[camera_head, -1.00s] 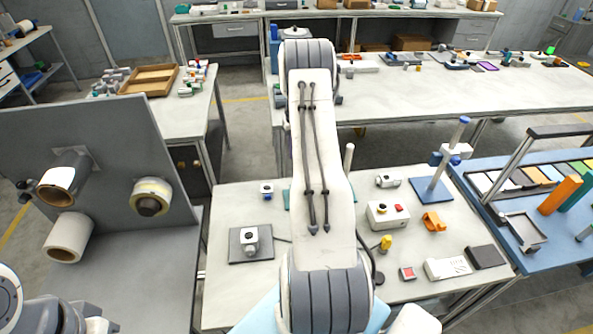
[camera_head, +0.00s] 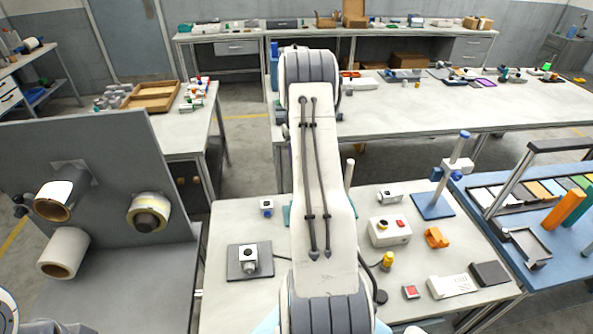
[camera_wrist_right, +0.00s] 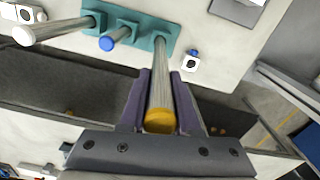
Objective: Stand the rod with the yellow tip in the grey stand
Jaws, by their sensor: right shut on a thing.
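In the right wrist view, my right gripper (camera_wrist_right: 160,112) is shut on the rod with the yellow tip (camera_wrist_right: 159,85), close to its yellow end (camera_wrist_right: 159,120). The rod's far end meets a teal holder (camera_wrist_right: 153,42); I cannot tell if it is seated in it or just clear. In the head view, this gripper and rod are hidden behind my right arm. A dark grey plate with a pale block on it (camera_head: 235,264), apparently the grey stand, lies on the front bench, left of my arm; part of a grey plate shows at the wrist view's top (camera_wrist_right: 232,12). My left gripper is out of view.
The teal holder also bears a white-tipped rod (camera_wrist_right: 55,30) and a blue-tipped rod (camera_wrist_right: 118,34). A blue stand with a pole (camera_head: 432,207), a control box (camera_head: 388,232) and an orange part (camera_head: 436,238) are right of my arm. A panel with rolls (camera_head: 100,160) stands left.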

